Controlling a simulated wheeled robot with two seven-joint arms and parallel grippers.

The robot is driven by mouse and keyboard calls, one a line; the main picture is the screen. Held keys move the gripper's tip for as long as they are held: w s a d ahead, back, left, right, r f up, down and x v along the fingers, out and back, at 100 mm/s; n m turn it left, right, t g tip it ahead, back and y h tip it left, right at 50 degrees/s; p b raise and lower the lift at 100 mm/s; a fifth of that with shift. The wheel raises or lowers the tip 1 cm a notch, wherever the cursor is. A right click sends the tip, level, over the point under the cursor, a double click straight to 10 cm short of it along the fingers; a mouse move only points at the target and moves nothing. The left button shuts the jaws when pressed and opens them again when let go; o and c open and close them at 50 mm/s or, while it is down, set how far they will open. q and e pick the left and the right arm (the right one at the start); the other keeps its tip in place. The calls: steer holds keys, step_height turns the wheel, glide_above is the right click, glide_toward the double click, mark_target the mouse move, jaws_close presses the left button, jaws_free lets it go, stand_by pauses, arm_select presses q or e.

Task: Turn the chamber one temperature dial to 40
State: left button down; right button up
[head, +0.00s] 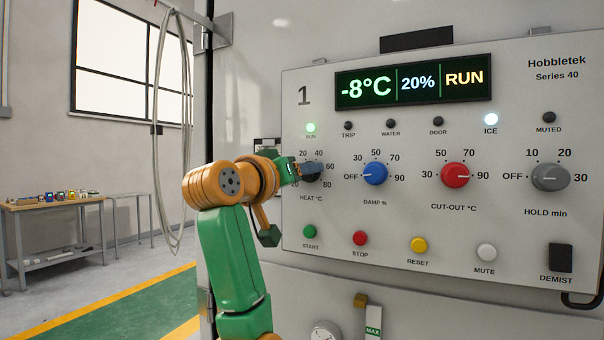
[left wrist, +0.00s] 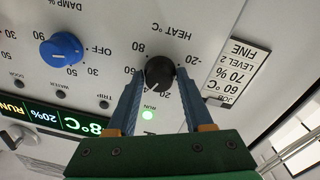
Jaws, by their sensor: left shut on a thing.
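The black HEAT °C dial (head: 312,178) is on the panel of chamber 1 (head: 390,217), at the left of the dial row, partly hidden by my left gripper (head: 308,170). In the left wrist view the dial (left wrist: 160,72) sits between the two blue fingers of my left gripper (left wrist: 160,80), which is shut on it. The scale shows upside down there, and I cannot read the pointer's setting for sure. The display (head: 413,83) reads -8°C, 20% and RUN. My right gripper is not in view.
The blue DAMP dial (head: 375,174), red CUT-OUT dial (head: 455,176) and grey HOLD dial (head: 550,177) are to the right. Several push buttons lie below. The green RUN lamp (head: 311,127) and white ICE lamp (head: 491,119) are lit. A job card (left wrist: 237,72) reads 60 °C, 70 %.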

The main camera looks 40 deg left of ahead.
arm_select(q)
steer(key=shift+f, duration=0.2)
steer(key=shift+c, duration=2.3)
jaws_free()
steer(key=shift+r, duration=0.1)
steer(key=b+v, duration=0.3)
steer(key=v, duration=0.4)
